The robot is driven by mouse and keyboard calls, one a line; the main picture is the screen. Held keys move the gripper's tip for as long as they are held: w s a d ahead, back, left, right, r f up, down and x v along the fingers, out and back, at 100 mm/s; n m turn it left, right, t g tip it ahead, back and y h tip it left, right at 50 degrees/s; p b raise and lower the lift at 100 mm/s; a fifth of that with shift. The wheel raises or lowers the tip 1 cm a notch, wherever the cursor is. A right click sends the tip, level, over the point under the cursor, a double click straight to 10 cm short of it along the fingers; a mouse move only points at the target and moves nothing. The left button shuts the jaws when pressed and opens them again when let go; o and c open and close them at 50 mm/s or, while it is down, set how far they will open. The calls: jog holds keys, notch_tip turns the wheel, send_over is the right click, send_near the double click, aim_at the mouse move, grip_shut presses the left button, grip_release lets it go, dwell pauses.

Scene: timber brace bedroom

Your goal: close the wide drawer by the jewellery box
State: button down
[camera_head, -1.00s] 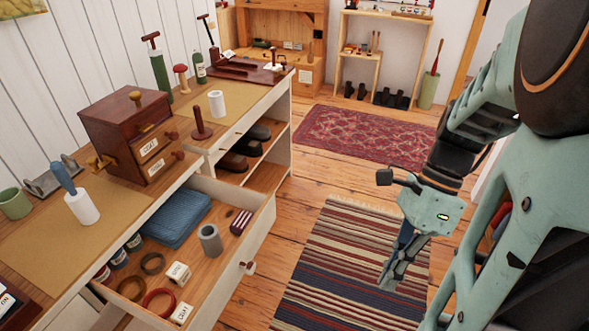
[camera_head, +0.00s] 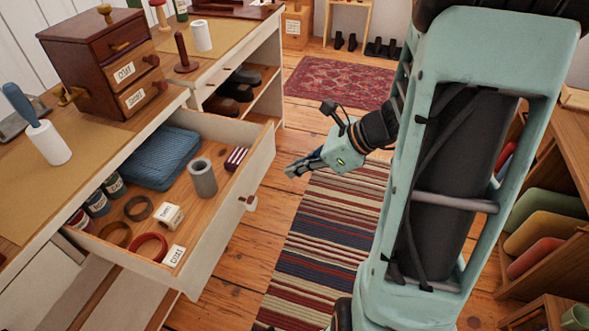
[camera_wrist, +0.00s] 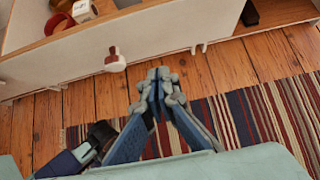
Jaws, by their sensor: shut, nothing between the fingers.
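The wide drawer (camera_head: 226,216) stands pulled out from the white dresser, below the dark wooden jewellery box (camera_head: 84,62). Its front bears a round knob (camera_head: 250,204), which also shows in the wrist view (camera_wrist: 115,60). Inside lie a folded blue cloth (camera_head: 158,158), a grey cylinder (camera_head: 202,177), rings, jars and small labelled blocks. My gripper (camera_head: 290,171) is shut and empty, out in front of the drawer front, over the striped rug. In the wrist view my fingertips (camera_wrist: 159,74) are together, to the right of the knob and apart from it.
The striped rug (camera_head: 325,230) and wooden floor lie in front of the drawer. A red patterned rug (camera_head: 337,82) is farther back. An open shelf (camera_head: 241,90) with dark shoes is beyond the drawer. Shelving with coloured rolls (camera_head: 545,229) stands at the right.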

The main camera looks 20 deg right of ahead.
aim_at(160, 152)
jog(key=w+a+f+b, duration=0.1)
jog(key=a, duration=0.1)
jog(key=w+a+f, duration=0.2)
jog(key=w+a+f+b, duration=0.1)
jog(key=a, duration=0.1)
jog(key=shift+w+a+f+b, duration=0.1)
jog(key=shift+w+f+b, duration=0.1)
jog(key=shift+b, duration=0.1)
jog(key=shift+w+a, duration=0.2)
jog(key=shift+a, duration=0.1)
jog(key=shift+a, duration=0.1)
jog(key=w+a+p, duration=0.2)
jog(key=w+a, duration=0.3)
jog(key=a, duration=0.3)
jog(key=w+a+p, duration=0.2)
jog(key=w+a, duration=0.4)
jog(key=a, duration=0.1)
jog(key=w+a+p, duration=0.3)
jog(key=w+a, duration=0.3)
jog(key=a, duration=0.2)
jog(key=shift+w+a+r, duration=0.1)
jog(key=shift+w+a, duration=0.05)
jog(key=shift+a, duration=0.2)
jog(key=shift+a+r, duration=0.1)
jog(key=shift+w+a+r, duration=0.1)
